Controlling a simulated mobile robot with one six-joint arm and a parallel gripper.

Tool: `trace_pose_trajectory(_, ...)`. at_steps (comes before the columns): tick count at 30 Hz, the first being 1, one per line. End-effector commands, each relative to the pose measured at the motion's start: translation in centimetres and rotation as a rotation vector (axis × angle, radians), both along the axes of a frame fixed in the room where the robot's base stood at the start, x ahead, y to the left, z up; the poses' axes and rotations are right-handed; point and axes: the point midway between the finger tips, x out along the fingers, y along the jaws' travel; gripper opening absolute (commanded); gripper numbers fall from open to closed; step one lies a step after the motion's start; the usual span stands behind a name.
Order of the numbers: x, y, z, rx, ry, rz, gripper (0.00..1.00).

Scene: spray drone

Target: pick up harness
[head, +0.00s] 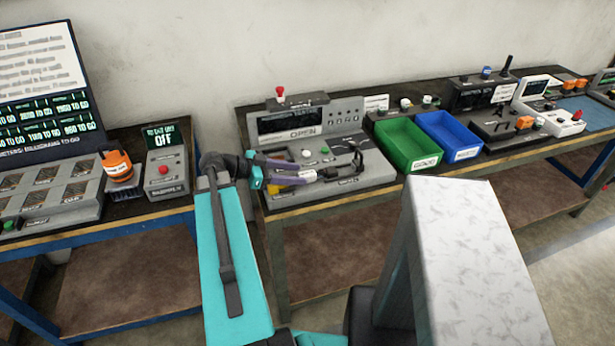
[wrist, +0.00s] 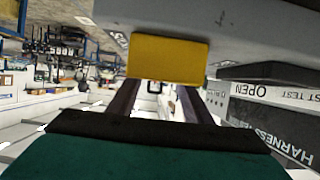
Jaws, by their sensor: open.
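The grey harness test station (head: 372,178) stands on the middle bench, with OPEN on its display. A thin dark looped piece (head: 346,146) lies on its top right and may be the harness; I cannot tell for sure. My gripper (head: 308,170) reaches in from the left over the station's front left part, fingers apart. In the wrist view, my gripper (wrist: 158,86) shows two dark fingers with an empty gap between them. A yellow block (wrist: 168,60) covers the view just beyond the fingers, by the station's grey edge. No harness shows clearly there.
Green (head: 407,143) and blue (head: 448,136) bins sit right of the station. A red-topped knob (head: 280,92) stands up behind it. An orange round object (head: 117,164) and a grey box reading OFF (head: 166,165) are on the left bench. A gap separates the benches.

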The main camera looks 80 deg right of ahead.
Motion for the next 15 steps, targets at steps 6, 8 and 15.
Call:
trace_pose_trajectory(6,-2.1,-0.6,-0.3,0.002,0.001,-0.001,0.45)
trace_pose_trajectory(8,-2.6,-1.0,-0.7,0.002,0.001,-0.001,0.45)
trace_pose_trajectory(15,-3.7,-1.5,-1.4,0.000,0.001,0.000,0.45)
